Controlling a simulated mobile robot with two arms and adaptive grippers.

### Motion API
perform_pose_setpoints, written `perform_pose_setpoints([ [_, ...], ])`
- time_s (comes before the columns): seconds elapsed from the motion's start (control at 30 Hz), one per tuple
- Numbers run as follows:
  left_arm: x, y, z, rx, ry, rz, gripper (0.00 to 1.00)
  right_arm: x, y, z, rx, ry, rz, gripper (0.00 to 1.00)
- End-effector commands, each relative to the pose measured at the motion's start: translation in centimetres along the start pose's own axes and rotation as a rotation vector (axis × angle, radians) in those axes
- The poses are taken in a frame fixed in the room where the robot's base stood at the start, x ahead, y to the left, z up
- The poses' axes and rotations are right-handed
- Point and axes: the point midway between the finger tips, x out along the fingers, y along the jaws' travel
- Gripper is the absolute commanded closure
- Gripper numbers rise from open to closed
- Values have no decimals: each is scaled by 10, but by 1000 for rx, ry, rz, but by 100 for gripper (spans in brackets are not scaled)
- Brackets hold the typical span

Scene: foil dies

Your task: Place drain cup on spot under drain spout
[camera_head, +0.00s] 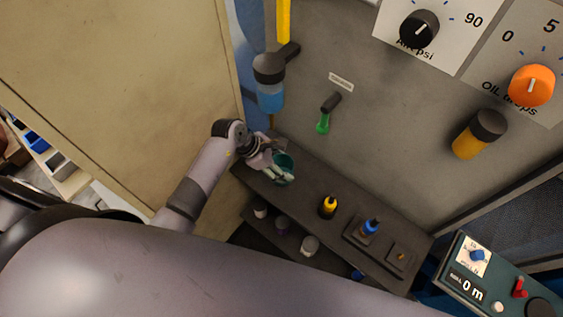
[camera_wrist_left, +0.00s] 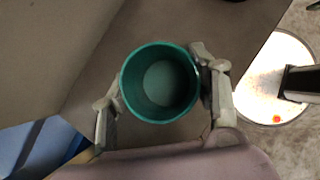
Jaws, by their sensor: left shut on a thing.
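The drain cup (camera_head: 285,161) is teal, round and open at the top. It is at the left end of the dark shelf (camera_head: 310,180), below the filter bowl (camera_head: 270,97) with blue liquid. A thin drain spout (camera_head: 272,122) hangs under that bowl, to the upper left of the cup. My left gripper (camera_head: 277,171) is shut on the cup. In the left wrist view the cup (camera_wrist_left: 160,115) looks empty, with a finger of the left gripper (camera_wrist_left: 158,84) on each side. Whether the cup touches the shelf is unclear. I cannot make out the marked spot. My right gripper is not in view.
Several small containers sit on the lower shelf. A green-tipped lever (camera_head: 325,115) sticks out from the grey panel (camera_head: 320,45). A beige wall (camera_head: 120,80) is at left.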

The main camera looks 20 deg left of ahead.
Motion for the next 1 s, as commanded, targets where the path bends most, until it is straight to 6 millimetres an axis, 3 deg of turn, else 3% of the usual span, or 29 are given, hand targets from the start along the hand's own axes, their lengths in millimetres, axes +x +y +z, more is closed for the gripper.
perform_pose_setpoints([
  [0.23,4,0,-2,0,0,0,74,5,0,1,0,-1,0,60],
  [0.27,3,0,-2,0,0,-1,44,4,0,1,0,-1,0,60],
  [0.53,2,0,-1,0,0,-1,26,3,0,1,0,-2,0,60],
  [0.87,1,0,0,-1,-1,0,25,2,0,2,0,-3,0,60],
  [1.0,-8,1,-1,1,1,2,25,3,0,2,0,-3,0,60],
])
